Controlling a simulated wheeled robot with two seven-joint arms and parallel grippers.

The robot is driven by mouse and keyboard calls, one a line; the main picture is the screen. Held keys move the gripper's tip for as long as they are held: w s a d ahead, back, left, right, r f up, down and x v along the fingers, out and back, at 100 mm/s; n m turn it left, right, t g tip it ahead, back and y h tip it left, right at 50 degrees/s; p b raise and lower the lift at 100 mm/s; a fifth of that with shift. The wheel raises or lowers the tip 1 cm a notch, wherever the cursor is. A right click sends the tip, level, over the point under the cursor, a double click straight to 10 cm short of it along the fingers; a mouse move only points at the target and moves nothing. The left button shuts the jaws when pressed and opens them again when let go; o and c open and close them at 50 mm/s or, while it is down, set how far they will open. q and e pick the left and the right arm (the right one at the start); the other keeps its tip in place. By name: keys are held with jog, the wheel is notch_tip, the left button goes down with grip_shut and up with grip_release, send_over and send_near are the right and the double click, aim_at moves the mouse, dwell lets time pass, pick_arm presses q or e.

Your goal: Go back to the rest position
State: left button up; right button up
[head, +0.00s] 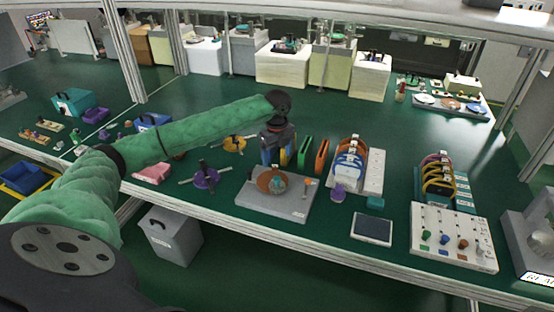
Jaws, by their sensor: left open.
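My left arm in its green sleeve reaches in from the left across the green bench (330,228). My left gripper (275,160) points down above the back of a grey plate (292,206). It is open, and I see nothing held in it. An orange-brown disc (264,182) with a greyish piece lies on the plate below and in front of the gripper. Whether the fingertips touch anything there I cannot tell. My right gripper is not in view.
Green (304,152) and orange (321,157) upright slabs stand close right of the gripper. A rack of discs (347,160) stands farther right. Purple (206,178) and yellow (235,143) handled wheels lie to the left. A dark tablet (372,228) and a knobbed panel (452,237) are near the front edge.

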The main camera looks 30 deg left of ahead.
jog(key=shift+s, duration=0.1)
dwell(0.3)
pick_arm(q)
jog(key=s+d+f+n+t+h, duration=0.1)
jog(key=s+d+f+n, duration=0.1)
jog(key=s+d+f, duration=0.45)
jog(key=s+d+f+n, duration=0.2)
jog(key=s+d+f, duration=0.2)
jog(key=d, duration=0.5)
jog(key=s+d+f+n+t+h, duration=0.1)
jog(key=s+d+f+n, duration=0.1)
jog(key=s+d+f, duration=0.45)
jog(key=s+n+t+y, duration=0.2)
jog(key=s+n, duration=1.2)
jog(key=s, duration=0.7)
jog(key=s+d+f+g, duration=0.1)
jog(key=s+f, duration=0.1)
jog(key=f, duration=2.1)
jog(key=s+d+f+g, duration=0.1)
jog(key=s+d+f, duration=0.1)
jog(key=f, duration=2.1)
jog(key=shift+s+f+h, duration=0.3)
jog(key=shift+s+f, duration=0.05)
jog(key=shift+s, duration=0.5)
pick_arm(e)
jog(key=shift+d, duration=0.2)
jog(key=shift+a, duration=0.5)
